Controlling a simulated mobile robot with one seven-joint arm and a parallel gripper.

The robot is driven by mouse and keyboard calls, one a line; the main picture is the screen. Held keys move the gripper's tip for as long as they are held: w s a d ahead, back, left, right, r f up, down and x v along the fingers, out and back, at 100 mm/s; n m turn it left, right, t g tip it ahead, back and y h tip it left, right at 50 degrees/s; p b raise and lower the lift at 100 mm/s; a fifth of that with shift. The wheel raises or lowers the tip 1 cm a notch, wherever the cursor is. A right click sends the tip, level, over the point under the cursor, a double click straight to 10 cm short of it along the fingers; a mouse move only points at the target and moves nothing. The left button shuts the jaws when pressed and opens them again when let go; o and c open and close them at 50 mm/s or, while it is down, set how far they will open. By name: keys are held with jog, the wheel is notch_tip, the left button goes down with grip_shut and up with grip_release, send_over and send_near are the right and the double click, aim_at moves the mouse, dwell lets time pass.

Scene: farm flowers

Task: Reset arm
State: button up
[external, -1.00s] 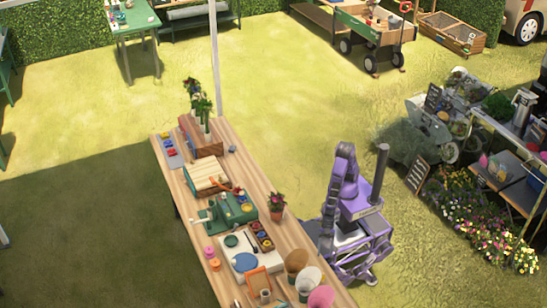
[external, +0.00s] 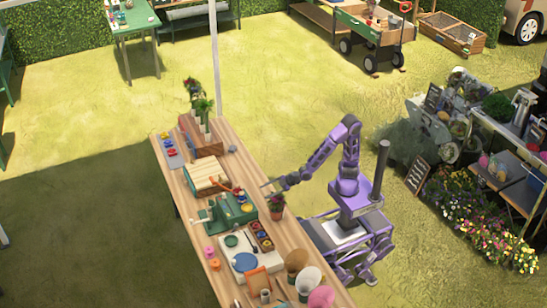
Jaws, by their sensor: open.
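My purple arm (external: 322,152) rises from my base beside the right edge of the long wooden table. It bends at the top and reaches down to the left over the table.
A flower bed (external: 485,225) and a chalkboard sign (external: 417,175) stand right.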

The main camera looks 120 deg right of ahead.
jog(key=s+d+f+m+g+y+p, duration=0.1)
jog(key=s+d+f+m+g+y, duration=0.2)
jog(key=s+d, duration=0.65)
jog(key=s+a+y, duration=0.1)
jog(key=a+y, duration=0.3)
jog(key=a, duration=0.2)
jog(key=s+a+r+n+y+p, duration=0.1)
jog(key=s+a+r+n+y, duration=0.1)
jog(key=s+a+r+y, duration=0.55)
jog(key=s+a+r+g+h, duration=0.1)
jog(key=s+a+r+g, duration=0.2)
jog(key=s+a+g, duration=0.15)
jog(key=s+d+m+h, duration=0.4)
jog(key=d+h, duration=0.2)
jog(key=h, duration=0.4)
jog(key=shift+s+r+t, duration=0.15)
jog(key=shift+r+t, duration=0.15)
jog(key=shift+t, duration=0.05)
